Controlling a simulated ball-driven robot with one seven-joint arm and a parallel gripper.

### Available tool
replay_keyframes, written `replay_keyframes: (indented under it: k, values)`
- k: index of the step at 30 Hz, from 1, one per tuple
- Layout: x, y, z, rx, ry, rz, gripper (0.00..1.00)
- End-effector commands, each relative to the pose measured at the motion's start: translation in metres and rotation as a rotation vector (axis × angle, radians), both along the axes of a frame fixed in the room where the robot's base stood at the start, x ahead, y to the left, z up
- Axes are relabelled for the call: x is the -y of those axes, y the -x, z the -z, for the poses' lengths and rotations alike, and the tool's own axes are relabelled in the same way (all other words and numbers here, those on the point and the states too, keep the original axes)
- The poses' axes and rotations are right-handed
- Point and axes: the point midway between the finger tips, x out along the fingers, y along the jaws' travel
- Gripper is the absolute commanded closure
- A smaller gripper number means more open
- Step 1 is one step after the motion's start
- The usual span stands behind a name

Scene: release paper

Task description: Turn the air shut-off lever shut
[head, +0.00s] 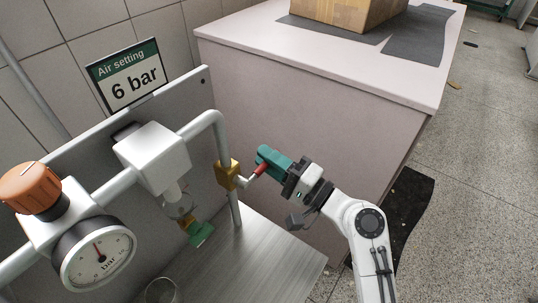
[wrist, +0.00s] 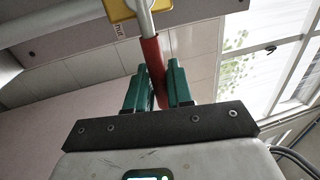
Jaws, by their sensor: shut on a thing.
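The air shut-off lever (head: 259,170) has a red grip on a pale metal arm and sticks out to the right from a brass valve body (head: 227,174) on the grey pipe. My gripper (head: 268,160) has teal fingers and reaches the lever from the right. In the wrist view, the lever's red grip (wrist: 152,58) runs between the two teal fingers (wrist: 160,85), which are shut on it. The valve body (wrist: 120,8) shows as a yellow block at the top of the wrist view. The far end of the grip is partly hidden by the fingers.
A pressure gauge (head: 97,254) and an orange knob (head: 30,188) stand at the left. A green drain tap (head: 201,235) hangs below a white filter block (head: 153,158). A sign (head: 126,78) reads "6 bar".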

Motion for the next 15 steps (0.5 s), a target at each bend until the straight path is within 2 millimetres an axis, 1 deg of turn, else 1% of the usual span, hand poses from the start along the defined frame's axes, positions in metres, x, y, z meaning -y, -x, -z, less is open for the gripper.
replay_keyframes:
  k: [1,13,14,15]
  values:
    - [0.0014,-0.0003,0.0024,-0.009,-0.003,0.003,1.00]
    - [0.0015,-0.0003,0.0041,-0.016,-0.007,0.003,1.00]
    - [0.0015,-0.0003,0.0042,-0.016,-0.007,0.003,0.78]
    - [0.0015,-0.0003,0.0043,-0.016,-0.006,0.003,0.74]
